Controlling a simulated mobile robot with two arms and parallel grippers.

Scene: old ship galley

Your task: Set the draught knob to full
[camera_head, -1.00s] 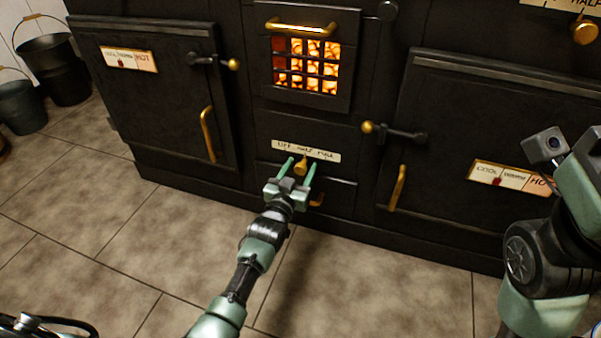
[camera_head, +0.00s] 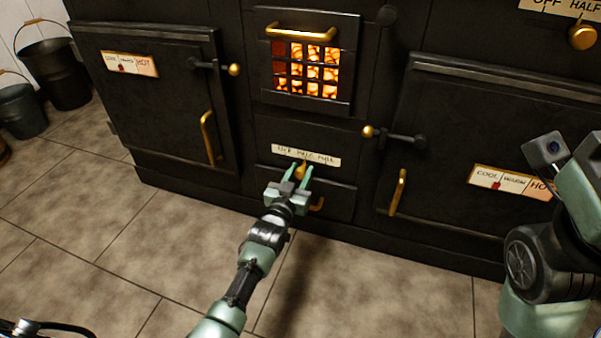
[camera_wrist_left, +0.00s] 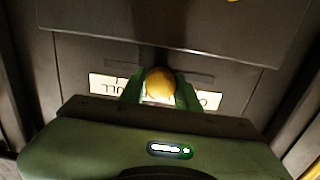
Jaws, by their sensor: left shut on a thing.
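The brass draught knob (camera_head: 300,172) sits on the dark stove front below the fire grate, under a cream label plate (camera_head: 322,159) with OFF, HALF and FULL marks. It stands about below the middle mark. My left gripper (camera_head: 296,174) is at the knob, its green fingers shut on either side of it. In the left wrist view the round knob (camera_wrist_left: 160,83) shows between the two fingertips (camera_wrist_left: 160,92), covering the middle of the plate (camera_wrist_left: 108,85). My right arm shows at the right edge of the head view; its gripper is out of view.
The lit fire grate (camera_head: 306,68) is above the knob. A brass handle (camera_head: 317,204) is just right of my left gripper. Oven doors with brass handles (camera_head: 208,138) (camera_head: 397,191) flank it. Buckets (camera_head: 55,72) stand at the left. The tiled floor in front is clear.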

